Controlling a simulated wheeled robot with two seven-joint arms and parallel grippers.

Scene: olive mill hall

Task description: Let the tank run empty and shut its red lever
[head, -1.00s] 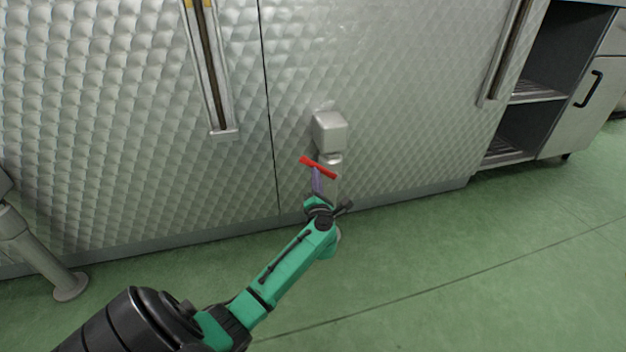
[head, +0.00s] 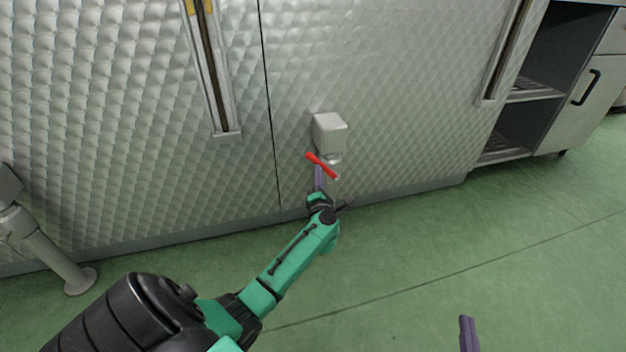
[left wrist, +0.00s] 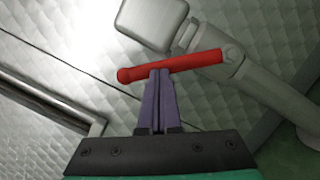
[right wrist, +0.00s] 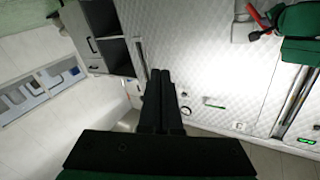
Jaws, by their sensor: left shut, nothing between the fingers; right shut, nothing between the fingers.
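The red lever (head: 322,166) sits slantwise at the grey valve box (head: 330,134) low on the tank's quilted metal front (head: 390,100). In the left wrist view the lever (left wrist: 198,64) lies across a grey pipe (left wrist: 250,85). My left gripper (head: 319,170) is shut and empty, its fingertips at the lever's underside; they look close to or touching it. A sight glass (head: 211,75) runs up the front, yellow at its top; I cannot tell a liquid level. My right gripper (head: 467,320) is shut and empty, low at the right, away from the lever.
A grey leg with a round foot (head: 82,281) stands on the floor at the left. An open shelf unit with a drawer front (head: 590,105) stands at the right. The green floor (head: 430,260) in front of the tank is clear.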

